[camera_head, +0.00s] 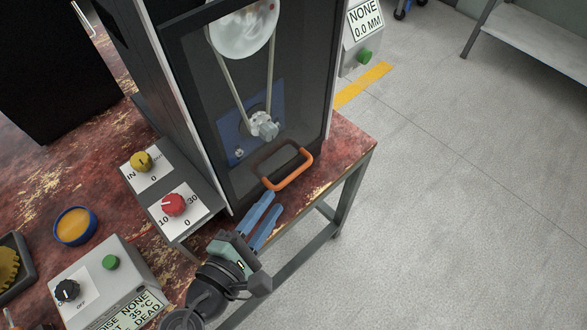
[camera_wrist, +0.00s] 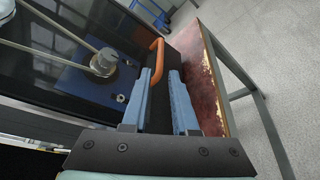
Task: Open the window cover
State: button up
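The window cover (camera_head: 228,110) is a dark-framed, see-through panel on the front of the tall machine, and it looks shut. An orange bar handle (camera_head: 290,170) sticks out from its lower edge. My gripper (camera_head: 272,202) has two blue fingers, parallel with a gap between them, and is just below and in front of the handle, apparently not touching it. In the wrist view, the orange handle (camera_wrist: 157,48) shows just beyond the fingertips (camera_wrist: 165,76), closer to the left finger. Part of the handle is hidden behind the fingers there. Nothing is held.
Behind the cover are a pulley wheel (camera_head: 243,32) and belt. A control box with yellow (camera_head: 141,162) and red (camera_head: 173,204) knobs stands left of the machine. A grey box (camera_head: 105,280) with a green button is at lower left.

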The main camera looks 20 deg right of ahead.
aim_at(286, 183)
jog(key=x, duration=0.9)
jog(key=shift+w+d, duration=0.1)
jog(key=shift+d, duration=0.1)
grip_shut()
jog(key=shift+a, duration=0.1)
dwell(0.9)
